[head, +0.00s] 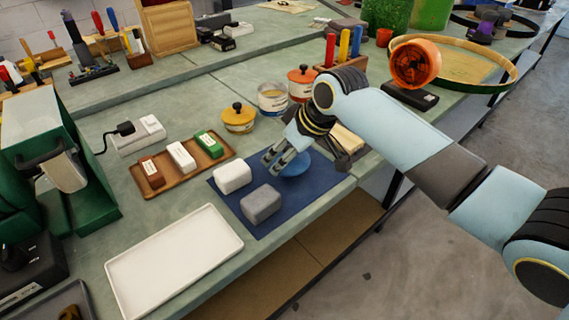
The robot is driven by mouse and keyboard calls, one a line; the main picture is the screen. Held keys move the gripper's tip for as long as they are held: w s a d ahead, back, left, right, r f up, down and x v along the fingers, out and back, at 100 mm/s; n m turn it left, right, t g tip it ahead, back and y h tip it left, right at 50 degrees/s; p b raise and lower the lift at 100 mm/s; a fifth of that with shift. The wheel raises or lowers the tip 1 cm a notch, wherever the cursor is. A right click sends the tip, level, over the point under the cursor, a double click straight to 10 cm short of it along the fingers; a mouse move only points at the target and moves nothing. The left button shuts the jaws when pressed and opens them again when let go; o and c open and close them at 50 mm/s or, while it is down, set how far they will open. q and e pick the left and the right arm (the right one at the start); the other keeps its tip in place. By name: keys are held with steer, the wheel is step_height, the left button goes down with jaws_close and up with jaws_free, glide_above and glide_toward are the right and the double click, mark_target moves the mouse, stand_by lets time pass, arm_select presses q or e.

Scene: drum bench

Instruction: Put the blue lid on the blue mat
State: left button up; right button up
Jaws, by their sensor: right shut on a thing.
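The blue lid (297,164) is a round, bright blue piece, partly hidden by my right gripper. It shows over the far right part of the blue mat (314,189), a dark blue sheet near the bench's front edge. I cannot tell whether the lid touches the mat. My right gripper (275,165) points down over the mat and is shut on the lid. My left gripper is not in view.
A white block (232,177) and a grey block (261,204) sit on the mat. A wooden tray (147,190) with several small boxes lies to the left. A white tray (175,262) lies in front. Lidded pots (238,120) stand behind.

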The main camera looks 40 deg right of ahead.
steer(key=shift+f, duration=1.55)
steer(key=o, duration=1.1)
steer(key=p+v, duration=0.1)
steer(key=v, duration=1.1)
